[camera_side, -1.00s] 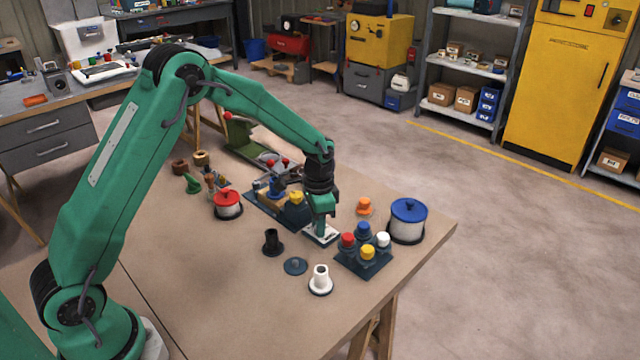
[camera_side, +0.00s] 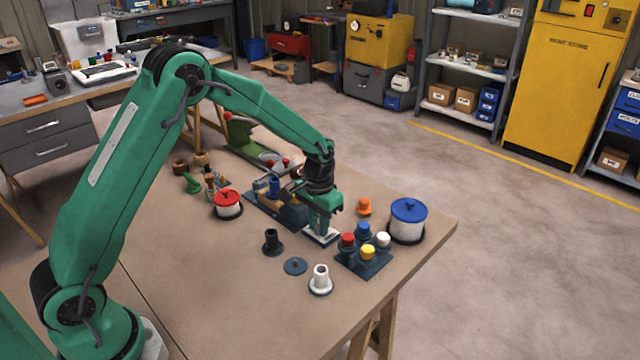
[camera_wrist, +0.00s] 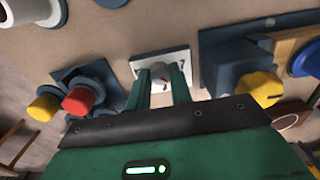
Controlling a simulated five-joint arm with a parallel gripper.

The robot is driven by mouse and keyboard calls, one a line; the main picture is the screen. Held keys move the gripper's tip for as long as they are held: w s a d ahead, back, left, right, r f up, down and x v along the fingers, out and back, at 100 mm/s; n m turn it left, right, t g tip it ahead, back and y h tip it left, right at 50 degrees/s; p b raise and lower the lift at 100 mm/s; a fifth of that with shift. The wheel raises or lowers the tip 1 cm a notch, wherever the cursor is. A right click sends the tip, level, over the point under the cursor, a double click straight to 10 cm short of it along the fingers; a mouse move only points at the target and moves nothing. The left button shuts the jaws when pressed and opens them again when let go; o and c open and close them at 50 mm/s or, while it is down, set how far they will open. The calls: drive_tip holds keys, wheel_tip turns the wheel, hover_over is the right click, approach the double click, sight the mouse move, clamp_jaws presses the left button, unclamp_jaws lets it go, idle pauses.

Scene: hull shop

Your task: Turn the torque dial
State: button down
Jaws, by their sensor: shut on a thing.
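A dark block with red, blue, white and yellow caps (camera_side: 368,252) stands close to the right. A dark box with a yellow knob (camera_wrist: 258,88) is beside the plate. A blue-lidded pot (camera_side: 408,220), a black fitting (camera_side: 272,241) and a white fitting (camera_side: 320,279) stand around.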

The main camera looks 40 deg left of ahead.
drive_tip(key=c, duration=1.3)
unclamp_jaws()
drive_tip(key=shift+o, duration=0.2)
drive_tip(key=shift+r, duration=0.1)
drive_tip(key=shift+r, duration=3.8)
drive_tip(key=shift+r, duration=0.1)
